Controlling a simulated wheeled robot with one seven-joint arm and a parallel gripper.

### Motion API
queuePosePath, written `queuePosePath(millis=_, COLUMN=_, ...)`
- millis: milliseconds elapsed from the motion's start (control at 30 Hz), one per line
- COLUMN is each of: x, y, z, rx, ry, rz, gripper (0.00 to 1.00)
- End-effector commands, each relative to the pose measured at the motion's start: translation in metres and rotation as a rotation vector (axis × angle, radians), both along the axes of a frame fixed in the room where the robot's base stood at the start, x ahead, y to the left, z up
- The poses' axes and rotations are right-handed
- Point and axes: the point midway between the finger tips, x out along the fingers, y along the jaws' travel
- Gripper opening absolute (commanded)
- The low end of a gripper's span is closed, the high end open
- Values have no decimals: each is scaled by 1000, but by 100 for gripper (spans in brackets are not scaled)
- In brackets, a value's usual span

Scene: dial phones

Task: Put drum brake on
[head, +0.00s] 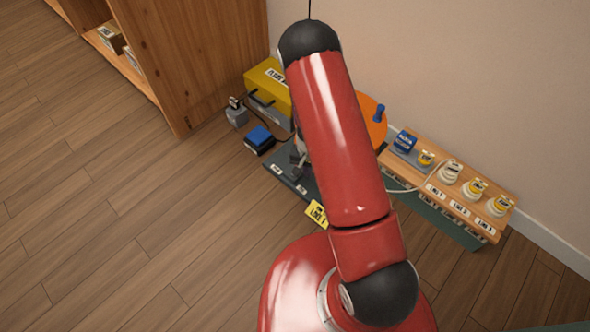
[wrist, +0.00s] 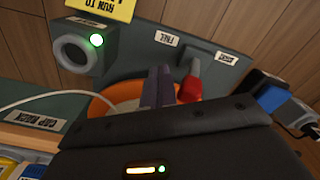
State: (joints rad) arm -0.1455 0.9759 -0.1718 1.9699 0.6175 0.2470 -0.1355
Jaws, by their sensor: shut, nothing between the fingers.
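In the wrist view, a lever with a red grip (wrist: 189,86) and a grey arm stands on a dark panel (wrist: 135,50). One label at it reads FREE (wrist: 163,38); another label (wrist: 224,58) is too small to read surely. I take this lever for the drum brake. My gripper (wrist: 160,72) is shut and empty, its dark fingers just left of the red grip; I cannot tell whether they touch. An orange drum (wrist: 104,105) lies behind the fingers, partly hidden.
A grey ring housing with a green light (wrist: 84,48) stands left in the wrist view. A yellow box (head: 268,79) and blue block (head: 259,138) lie left of my arm. Floor at left is clear.

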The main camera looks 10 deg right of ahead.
Motion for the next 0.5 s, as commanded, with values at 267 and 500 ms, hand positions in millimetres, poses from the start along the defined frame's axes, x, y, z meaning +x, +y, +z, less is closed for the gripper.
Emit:
queuePosePath(millis=267, x=5, y=3, z=0, rx=1, ry=-1, rz=0, gripper=0)
queuePosePath(millis=500, x=15, y=11, z=0, rx=1, ry=-1, rz=1, gripper=0)
